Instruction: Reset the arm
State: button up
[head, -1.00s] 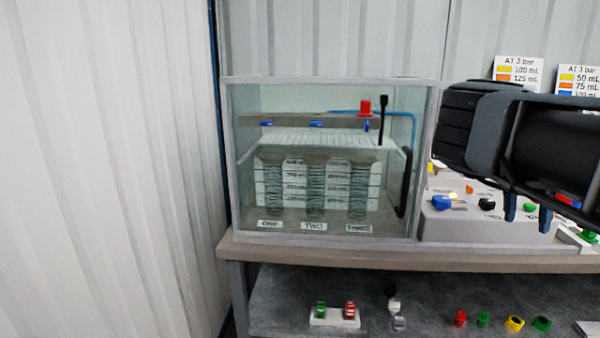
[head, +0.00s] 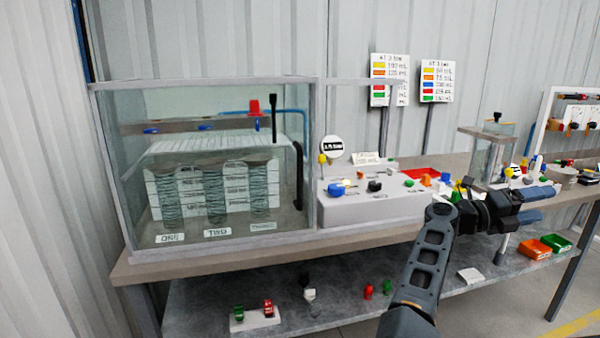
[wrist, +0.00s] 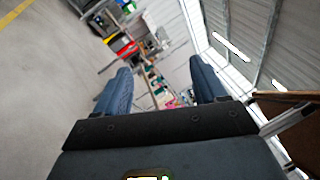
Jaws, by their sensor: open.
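My gripper (head: 548,205) is at the right of the head view, in front of the bench, pointing right along it. In the wrist view my gripper (wrist: 160,90) shows its two blue-grey fingers wide apart with nothing between them. My dark arm link rises from the bottom of the head view and hides part of the bench edge and lower shelf. The clear tank (head: 107,170) with three spring columns stands on the bench at the left, apart from my gripper.
A grey control box (head: 370,207) with coloured knobs stands beside the tank. Two sign cards (head: 390,80) stand behind it. Orange (head: 533,249) and green bins (head: 556,243) sit on the lower shelf near my gripper. Open floor (wrist: 40,75) shows in the wrist view.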

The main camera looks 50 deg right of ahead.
jog(key=w+a+r+n+t+h, duration=0.1)
jog(key=w+a+n+t+h, duration=0.6)
jog(key=n+t, duration=0.65)
jog(key=w+a+r+n+t+h, duration=0.1)
jog(key=w+a+n+t+h, duration=0.3)
jog(key=a+n+t, duration=0.75)
jog(key=a+f+n+t+y, duration=0.5)
jog(key=a+n+t+y, duration=0.25)
jog(key=n+t, duration=0.4)
jog(key=s+a+f+n+y, duration=0.1)
jog(key=a+f+n+y, duration=0.2)
jog(key=a+y, duration=0.15)
jog(key=s+a+f+n+g+y, duration=0.1)
jog(key=s+a+f+n+y, duration=0.1)
jog(key=a+n+y, duration=0.3)
jog(key=s+a+f+n+y, duration=0.1)
jog(key=a+f+n+y, duration=0.15)
jog(key=a, duration=0.45)
jog(key=s+a+f+n+g+y, duration=0.2)
jog(key=s+a+n+g+y, duration=0.1)
jog(key=s+a, duration=0.8)
jog(key=shift+a+g+y, duration=0.85)
jog(key=shift+a+g, duration=0.05)
jog(key=shift+g, duration=0.15)
jog(key=shift+d, duration=0.15)
